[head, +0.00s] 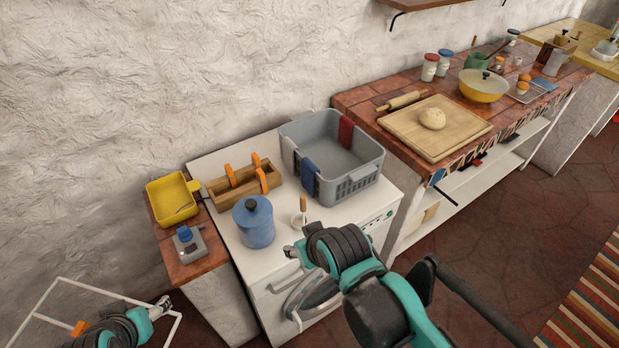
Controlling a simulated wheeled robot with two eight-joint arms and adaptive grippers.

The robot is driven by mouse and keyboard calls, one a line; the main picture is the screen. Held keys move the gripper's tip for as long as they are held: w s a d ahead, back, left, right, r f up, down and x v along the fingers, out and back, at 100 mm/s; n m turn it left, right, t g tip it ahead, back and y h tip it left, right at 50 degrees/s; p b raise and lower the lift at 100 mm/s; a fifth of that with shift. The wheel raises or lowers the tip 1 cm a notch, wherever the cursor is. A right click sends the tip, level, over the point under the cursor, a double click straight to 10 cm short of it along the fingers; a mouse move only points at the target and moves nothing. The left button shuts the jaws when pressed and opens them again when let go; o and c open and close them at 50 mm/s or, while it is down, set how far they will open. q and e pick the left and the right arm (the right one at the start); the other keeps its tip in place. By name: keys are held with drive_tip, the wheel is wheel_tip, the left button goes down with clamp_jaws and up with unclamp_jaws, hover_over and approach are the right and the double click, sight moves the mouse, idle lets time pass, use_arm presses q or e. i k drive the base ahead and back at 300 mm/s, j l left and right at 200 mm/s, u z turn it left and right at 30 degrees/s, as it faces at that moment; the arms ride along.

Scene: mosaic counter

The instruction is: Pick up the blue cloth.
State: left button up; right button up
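A dark blue cloth (309,176) hangs over the left side of the grey basket (360,183), which stands on the white washing machine (378,205). A dark red cloth (345,131) hangs at the basket's back edge. My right gripper (291,251) is in front of the machine's top edge, below and left of the blue cloth and apart from it. My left gripper (164,303) is low at the left, far from the cloth. Both grippers are small here, and I cannot tell whether their fingers are open or shut.
A blue lidded canister (254,224) and a wooden box with orange handles (244,189) stand left of the basket. A yellow tray (172,199) and a small scale (190,247) sit farther left. A white wire rack (45,298) is near my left arm.

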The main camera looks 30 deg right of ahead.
sight(308, 169)
drive_tip(key=i+l, duration=0.1)
drive_tip(key=l, duration=0.4)
drive_tip(key=i+l+u, duration=0.15)
drive_tip(key=l, duration=0.85)
drive_tip(key=i+j+u, duration=0.05)
drive_tip(key=i, duration=0.05)
